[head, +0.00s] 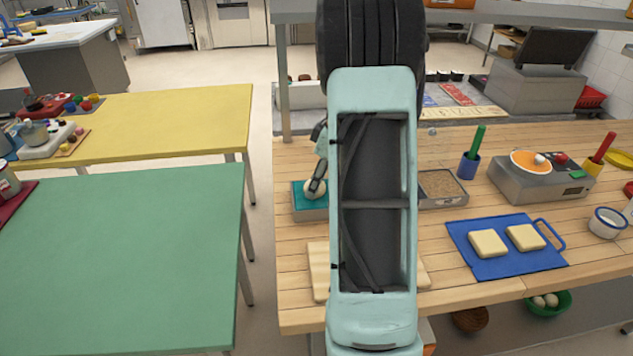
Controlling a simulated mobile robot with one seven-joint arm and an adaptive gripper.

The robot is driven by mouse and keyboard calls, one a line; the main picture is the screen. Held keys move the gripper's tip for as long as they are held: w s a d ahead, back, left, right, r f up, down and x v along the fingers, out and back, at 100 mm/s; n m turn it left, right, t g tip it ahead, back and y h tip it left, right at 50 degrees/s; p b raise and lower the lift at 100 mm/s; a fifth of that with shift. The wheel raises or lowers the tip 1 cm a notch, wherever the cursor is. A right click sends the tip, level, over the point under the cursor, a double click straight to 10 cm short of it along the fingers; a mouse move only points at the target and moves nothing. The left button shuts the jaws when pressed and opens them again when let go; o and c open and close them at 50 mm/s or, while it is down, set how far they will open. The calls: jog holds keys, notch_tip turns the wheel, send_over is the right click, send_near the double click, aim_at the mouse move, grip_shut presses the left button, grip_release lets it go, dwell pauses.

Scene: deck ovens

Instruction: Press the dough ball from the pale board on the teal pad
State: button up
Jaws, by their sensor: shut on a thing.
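The dough ball (311,191) is a small pale round thing over the teal pad (301,203), near the left edge of the wooden table. My gripper (315,188) is at the dough ball, with its fingers pointing down and closed on it. I cannot tell whether the ball touches the pad. The teal pad sits on top of a grey block, and its right part is hidden behind my arm. The pale board (318,268) lies nearer on the table, mostly hidden by my arm, with its left part showing bare.
Right of my arm are a tray of brown grains (441,187), a blue board (495,262) with two pale square slabs, a blue cup (469,166) with a green handle, and a grey scale (540,180) with an orange plate. A shelf post (285,85) rises behind the pad.

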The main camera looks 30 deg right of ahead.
dwell(0.4)
notch_tip(320, 180, up, 8)
jog(key=p, duration=0.4)
dwell(0.4)
jog(key=shift+f, duration=0.1)
dwell(0.3)
